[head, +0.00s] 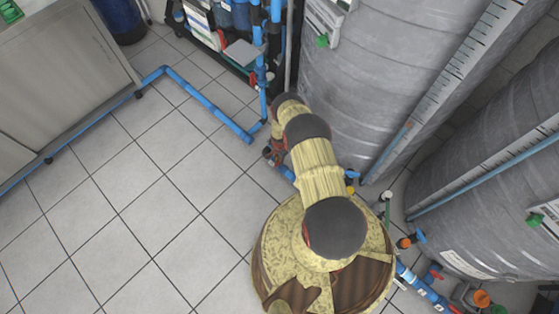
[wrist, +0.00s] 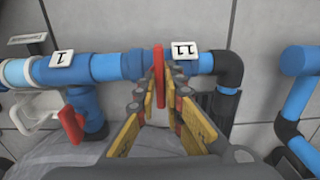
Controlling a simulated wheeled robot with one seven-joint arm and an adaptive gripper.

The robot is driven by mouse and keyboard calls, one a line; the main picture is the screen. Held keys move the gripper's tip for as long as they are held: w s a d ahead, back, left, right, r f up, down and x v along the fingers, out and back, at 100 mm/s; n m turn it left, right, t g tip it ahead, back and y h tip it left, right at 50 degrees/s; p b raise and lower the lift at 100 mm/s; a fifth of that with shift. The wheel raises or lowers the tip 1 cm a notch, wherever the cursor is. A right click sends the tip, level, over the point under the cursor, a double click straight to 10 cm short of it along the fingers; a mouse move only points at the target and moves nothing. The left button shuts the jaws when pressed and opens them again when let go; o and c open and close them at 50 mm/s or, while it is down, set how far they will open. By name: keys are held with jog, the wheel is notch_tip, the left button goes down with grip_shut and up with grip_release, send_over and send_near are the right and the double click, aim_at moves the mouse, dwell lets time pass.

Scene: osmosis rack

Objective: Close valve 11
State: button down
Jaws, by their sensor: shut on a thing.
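Valve 11's red handle (wrist: 159,62) shows edge-on in the wrist view, as an upright strip across the horizontal blue pipe. A white tag reading 11 (wrist: 184,49) sits on the pipe just right of it. My gripper (wrist: 163,84) has its yellow and dark fingers on either side of the handle, shut on it. The fingers partly hide the handle's lower end and the valve body. In the head view my arm reaches to the pipes beside the grey tank, and the handle cannot be made out there.
Left of it on the same pipe is a tag reading 1 (wrist: 62,58), with another red handle (wrist: 71,124) below. A black elbow (wrist: 229,68) is close on the right. Large grey tanks (head: 345,95) stand right of my arm; tiled floor (head: 130,190) at left is clear.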

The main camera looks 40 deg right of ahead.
dwell(0.3)
jog(key=c, duration=2)
grip_release()
jog(key=shift+o, duration=0.5)
notch_tip(320, 180, up, 12)
